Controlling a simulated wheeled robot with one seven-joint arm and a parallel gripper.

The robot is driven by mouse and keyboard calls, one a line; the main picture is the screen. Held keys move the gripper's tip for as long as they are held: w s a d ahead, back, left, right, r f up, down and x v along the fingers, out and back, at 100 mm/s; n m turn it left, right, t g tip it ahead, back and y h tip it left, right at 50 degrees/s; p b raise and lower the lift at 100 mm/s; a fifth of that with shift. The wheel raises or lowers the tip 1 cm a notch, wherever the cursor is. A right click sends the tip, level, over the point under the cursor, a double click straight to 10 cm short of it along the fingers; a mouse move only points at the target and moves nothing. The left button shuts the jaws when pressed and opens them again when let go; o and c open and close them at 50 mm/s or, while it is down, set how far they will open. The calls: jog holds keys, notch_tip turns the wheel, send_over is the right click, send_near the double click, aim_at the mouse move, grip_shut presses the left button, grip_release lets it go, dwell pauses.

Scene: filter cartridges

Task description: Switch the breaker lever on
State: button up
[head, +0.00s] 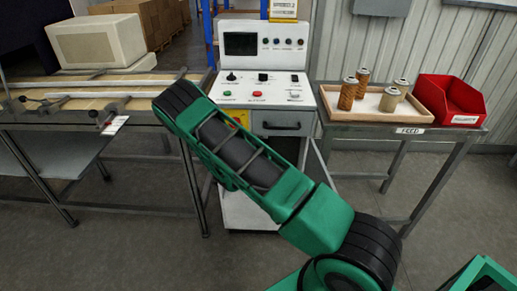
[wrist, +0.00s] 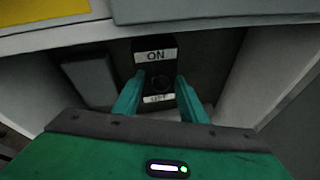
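The breaker (wrist: 155,57) shows in the wrist view as a dark plate inside the cabinet, with an ON label above and a partly covered OFF label below. Its lever looks like a dark round knob (wrist: 160,83) between the two labels; its exact tilt is too dark to tell. My gripper (wrist: 161,82) has its two teal fingers apart, one on each side of the lever, with dark gaps visible between. I cannot tell whether the fingertips touch the plate. In the head view my arm covers part of the cabinet, and the gripper and breaker are hidden.
The white control cabinet (head: 262,90) stands between a roller bench (head: 90,85) on the left and a table with a wooden tray (head: 380,113) of cartridges and a red bin (head: 450,100). In the wrist view, a grey box (wrist: 90,78) sits left of the breaker and a pale wall (wrist: 258,60) right.

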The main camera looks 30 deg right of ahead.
jog(key=v, duration=0.9)
jog(key=shift+s+a, duration=0.25)
jog(key=shift+r, duration=0.2)
